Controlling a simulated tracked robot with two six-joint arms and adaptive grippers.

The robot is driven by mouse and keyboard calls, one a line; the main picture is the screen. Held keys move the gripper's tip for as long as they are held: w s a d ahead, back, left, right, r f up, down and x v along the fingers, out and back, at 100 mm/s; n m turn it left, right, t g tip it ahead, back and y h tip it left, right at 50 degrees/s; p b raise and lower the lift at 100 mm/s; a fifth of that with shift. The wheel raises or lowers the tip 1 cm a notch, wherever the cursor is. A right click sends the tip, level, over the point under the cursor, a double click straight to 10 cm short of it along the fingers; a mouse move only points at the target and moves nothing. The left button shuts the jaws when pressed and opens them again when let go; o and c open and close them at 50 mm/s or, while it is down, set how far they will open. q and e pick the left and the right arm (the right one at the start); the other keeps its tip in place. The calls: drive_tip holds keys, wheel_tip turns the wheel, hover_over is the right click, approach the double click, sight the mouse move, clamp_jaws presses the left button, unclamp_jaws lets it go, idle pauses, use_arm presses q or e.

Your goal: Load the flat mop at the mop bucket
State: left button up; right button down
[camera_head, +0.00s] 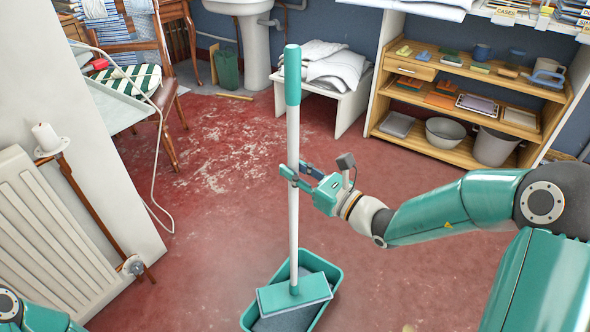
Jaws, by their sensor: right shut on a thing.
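The flat mop (294,235) stands nearly upright, with a white handle, a teal grip at the top and a flat teal head with a grey pad below. Its head is over the teal mop bucket (338,277) at the bottom centre, covering much of the opening. I cannot tell how deep the pad sits or whether it touches the bucket. My right gripper (293,174) is shut on the mop's white handle around mid-height, coming from the right. My left arm shows only at the bottom left corner; its gripper is out of view.
A wooden shelf unit (455,108) with bowls and boxes stands at the back right. A white bench (351,105) holds folded towels. A chair (160,95) and a radiator (52,235) are on the left. Red floor around the bucket is clear.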

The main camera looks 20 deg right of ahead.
sight(298, 150)
drive_tip(key=shift+s+f+g, duration=0.1)
drive_tip(key=shift+f+g, duration=0.2)
drive_tip(key=shift+f, duration=0.45)
wheel_tip(298, 150, up, 2)
drive_tip(key=shift+r+p, duration=0.2)
drive_tip(key=shift+p, duration=0.85)
drive_tip(key=shift+r+p, duration=1.65)
drive_tip(key=shift+r, duration=0.9)
drive_tip(key=shift+f, duration=0.1)
